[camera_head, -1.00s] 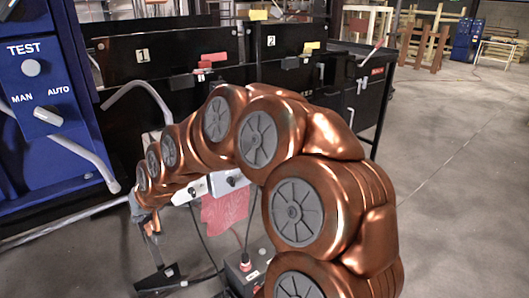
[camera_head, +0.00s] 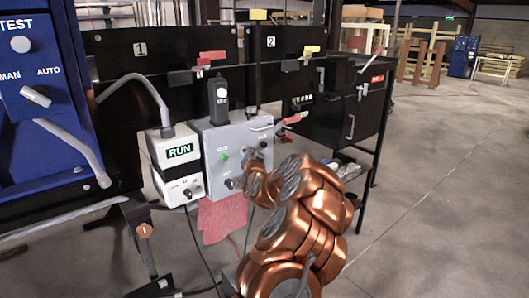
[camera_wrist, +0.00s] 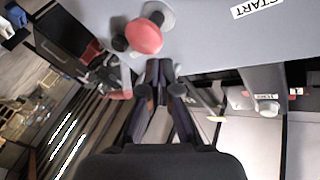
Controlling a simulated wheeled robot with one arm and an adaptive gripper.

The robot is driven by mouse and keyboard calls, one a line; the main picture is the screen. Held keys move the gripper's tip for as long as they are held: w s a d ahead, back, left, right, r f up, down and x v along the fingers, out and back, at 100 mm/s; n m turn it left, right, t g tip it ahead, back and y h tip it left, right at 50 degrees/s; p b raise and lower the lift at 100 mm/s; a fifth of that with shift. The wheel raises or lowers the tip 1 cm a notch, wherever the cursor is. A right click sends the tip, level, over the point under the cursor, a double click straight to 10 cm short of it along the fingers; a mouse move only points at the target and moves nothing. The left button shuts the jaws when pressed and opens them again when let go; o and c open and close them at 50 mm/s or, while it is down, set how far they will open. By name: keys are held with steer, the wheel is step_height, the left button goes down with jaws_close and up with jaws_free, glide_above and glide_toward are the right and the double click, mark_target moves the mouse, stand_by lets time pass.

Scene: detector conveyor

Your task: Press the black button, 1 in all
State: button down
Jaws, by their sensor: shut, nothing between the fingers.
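A grey control box (camera_head: 209,139) stands in the middle of the head view, with a green button (camera_head: 223,157) and small dark controls on its front. I cannot tell for sure which of these is the black button.
A blue cabinet (camera_head: 45,120) is at the far left. Black cabinets with red and yellow handles (camera_head: 211,57) stand behind. The floor at right (camera_head: 440,200) is open.

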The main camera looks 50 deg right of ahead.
mark_target(264, 145)
steer(key=s+d+f+m+g+h+b, duration=0.1)
steer(key=s+d+f+m+g+h, duration=0.2)
steer(key=s+d, duration=0.6)
steer(key=shift+h, duration=0.6)
steer(key=w+d, duration=0.2)
steer(key=w, duration=0.6)
steer(key=shift+w+d, duration=0.2)
steer(key=shift+w, duration=0.05)
steer(key=shift+w, duration=0.1)
stand_by(0.8)
steer(key=shift+w+d, duration=0.1)
steer(key=shift+w, duration=0.2)
